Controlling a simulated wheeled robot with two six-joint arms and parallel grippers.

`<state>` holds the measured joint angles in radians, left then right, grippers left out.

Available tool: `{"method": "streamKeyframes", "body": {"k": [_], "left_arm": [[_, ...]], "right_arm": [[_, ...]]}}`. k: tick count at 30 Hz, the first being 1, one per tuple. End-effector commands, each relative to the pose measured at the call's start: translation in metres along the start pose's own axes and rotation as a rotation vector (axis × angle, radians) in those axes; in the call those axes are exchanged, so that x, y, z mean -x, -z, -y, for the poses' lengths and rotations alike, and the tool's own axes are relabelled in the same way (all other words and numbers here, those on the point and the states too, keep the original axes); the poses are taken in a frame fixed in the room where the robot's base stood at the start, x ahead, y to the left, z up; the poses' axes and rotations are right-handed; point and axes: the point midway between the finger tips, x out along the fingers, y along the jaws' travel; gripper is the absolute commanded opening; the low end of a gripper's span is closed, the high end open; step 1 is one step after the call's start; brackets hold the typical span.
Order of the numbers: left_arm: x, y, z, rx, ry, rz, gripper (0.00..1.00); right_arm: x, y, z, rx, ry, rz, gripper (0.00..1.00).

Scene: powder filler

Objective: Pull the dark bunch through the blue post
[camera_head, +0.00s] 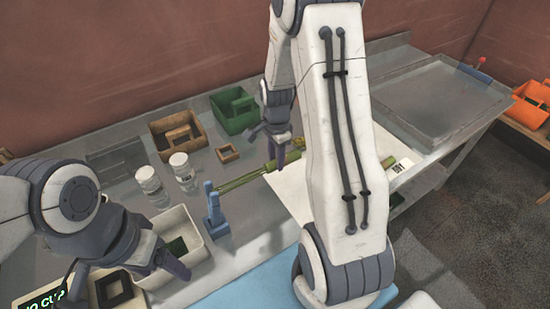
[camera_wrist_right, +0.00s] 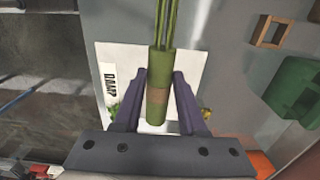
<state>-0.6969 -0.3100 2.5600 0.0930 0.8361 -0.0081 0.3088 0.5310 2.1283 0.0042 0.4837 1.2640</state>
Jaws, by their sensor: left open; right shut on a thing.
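An olive-green bunch of thin stalks (camera_head: 240,181) with a thicker wrapped end (camera_wrist_right: 158,88) lies in my right gripper (camera_head: 278,150). The right fingers (camera_wrist_right: 157,102) are shut on that thick end, one on each side. The stalks run left in the head view to the top of the blue post (camera_head: 214,215). I cannot tell whether they pass through the post or only meet it. The post stands upright on the bench. My left gripper (camera_head: 168,268) is open and empty, over the front of a white tray (camera_head: 198,253), apart from the post.
A white sheet with a printed label (camera_wrist_right: 108,85) lies below the right gripper, with more green stalks (camera_head: 372,186) on it. Two white jars (camera_head: 181,166), a brown tray (camera_head: 174,122), a green bin (camera_head: 232,104) and a small wooden frame (camera_head: 227,153) stand behind the post.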

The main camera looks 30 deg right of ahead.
Motion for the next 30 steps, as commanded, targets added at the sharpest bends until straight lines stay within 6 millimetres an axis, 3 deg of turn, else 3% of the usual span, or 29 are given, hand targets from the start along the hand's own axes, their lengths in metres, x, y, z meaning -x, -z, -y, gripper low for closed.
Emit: {"method": "streamKeyframes", "body": {"k": [21,30], "left_arm": [[0.058,0.003,-0.004,0.0,0.0,0.0,0.75],[0.059,0.003,-0.004,0.0,0.0,0.0,0.75]], "right_arm": [[0.068,0.018,0.0,-0.001,0.002,-0.001,0.0],[0.07,0.02,0.0,0.0,0.001,0.0,0.0]]}}
